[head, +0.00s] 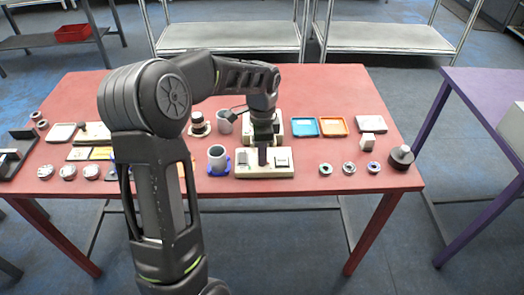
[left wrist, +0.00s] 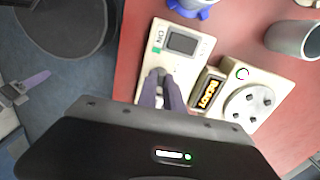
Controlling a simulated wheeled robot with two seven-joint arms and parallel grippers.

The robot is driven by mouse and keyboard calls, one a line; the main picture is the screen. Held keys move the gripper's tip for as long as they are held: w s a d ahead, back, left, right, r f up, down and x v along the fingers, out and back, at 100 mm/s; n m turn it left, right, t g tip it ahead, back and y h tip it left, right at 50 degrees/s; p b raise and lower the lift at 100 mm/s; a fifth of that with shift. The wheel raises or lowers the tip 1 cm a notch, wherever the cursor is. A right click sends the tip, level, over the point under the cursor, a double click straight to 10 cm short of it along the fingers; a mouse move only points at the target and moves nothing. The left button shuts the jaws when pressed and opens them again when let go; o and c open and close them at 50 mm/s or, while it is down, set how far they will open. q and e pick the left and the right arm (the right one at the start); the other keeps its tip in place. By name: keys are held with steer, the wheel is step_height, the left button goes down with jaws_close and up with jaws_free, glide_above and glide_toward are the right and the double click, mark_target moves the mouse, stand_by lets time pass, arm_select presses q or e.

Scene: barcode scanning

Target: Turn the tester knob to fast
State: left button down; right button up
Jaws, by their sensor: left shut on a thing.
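A cream panel (head: 245,170) lies at the front middle of the red table. In the left wrist view the panel (left wrist: 190,68) carries a dark rocker switch (left wrist: 183,43) and small lettering with a green mark. My left gripper (head: 263,157) points down onto the panel, beside the switch. In the left wrist view its fingertips (left wrist: 160,82) are shut on a small part, apparently the knob, which they mostly hide, so its setting cannot be read. A cream device (left wrist: 238,78) with an orange-lit display (left wrist: 208,94) and a round holed disc (left wrist: 248,106) stands next to the panel. My right gripper is out of view.
A blue tray (head: 304,127) and an orange tray (head: 333,126) lie behind to the right. Several round pieces (head: 349,168) lie at the right front. Bare table separates them from the panel.

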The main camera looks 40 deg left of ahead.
arm_select(q)
steer(key=shift+m, duration=0.4)
steer(key=c, duration=1.5)
jaws_free()
step_height(320, 180, up, 8)
steer(key=shift+f, duration=0.1)
